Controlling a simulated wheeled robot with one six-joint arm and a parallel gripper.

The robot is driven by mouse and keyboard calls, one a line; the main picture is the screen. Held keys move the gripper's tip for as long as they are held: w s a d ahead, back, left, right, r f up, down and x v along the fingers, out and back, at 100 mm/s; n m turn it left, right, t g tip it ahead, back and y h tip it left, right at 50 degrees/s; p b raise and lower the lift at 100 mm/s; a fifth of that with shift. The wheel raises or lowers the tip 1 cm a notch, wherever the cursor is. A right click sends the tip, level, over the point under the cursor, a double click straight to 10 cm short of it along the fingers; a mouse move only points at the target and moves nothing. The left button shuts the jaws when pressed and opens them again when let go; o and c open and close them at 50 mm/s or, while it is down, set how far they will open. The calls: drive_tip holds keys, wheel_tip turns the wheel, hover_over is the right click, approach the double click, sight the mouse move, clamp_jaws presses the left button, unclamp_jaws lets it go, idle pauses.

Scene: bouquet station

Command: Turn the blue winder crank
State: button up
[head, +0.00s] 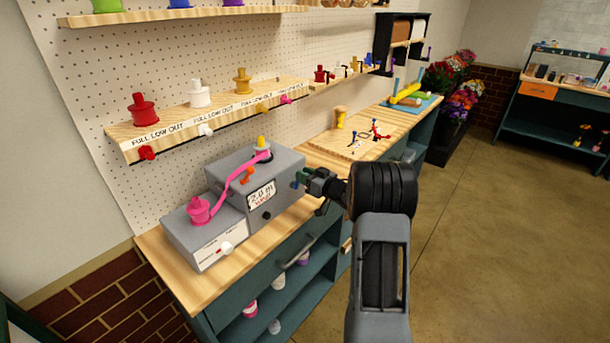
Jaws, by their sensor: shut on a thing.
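The grey winder box (248,182) stands on the wooden bench top, with a label on its front face. A pink ribbon (237,175) runs from a pink spool (199,211) on the lower grey unit up to the top of the box, by a yellow-topped post (262,144). A small blue part of the crank (295,184) shows at the right side of the box. My gripper (308,180) is at that side, shut on the crank. The fingers and the wrist hide most of the crank, so its angle cannot be told.
A shelf of colored spools (196,118) hangs on the pegboard above the winder. A wooden board (357,142) with small items lies farther back on the bench. Open floor (480,230) lies to the right.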

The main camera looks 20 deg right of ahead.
drive_tip(key=shift+f, duration=0.3)
drive_tip(key=o, duration=0.8)
drive_tip(key=shift+d, duration=0.15)
drive_tip(key=shift+o, duration=0.4)
drive_tip(key=shift+r, duration=0.1)
drive_tip(key=shift+s, duration=0.1)
drive_tip(key=b+v, duration=0.2)
drive_tip(key=v, duration=1.1)
drive_tip(key=shift+s, duration=0.3)
drive_tip(key=shift+d, duration=0.1)
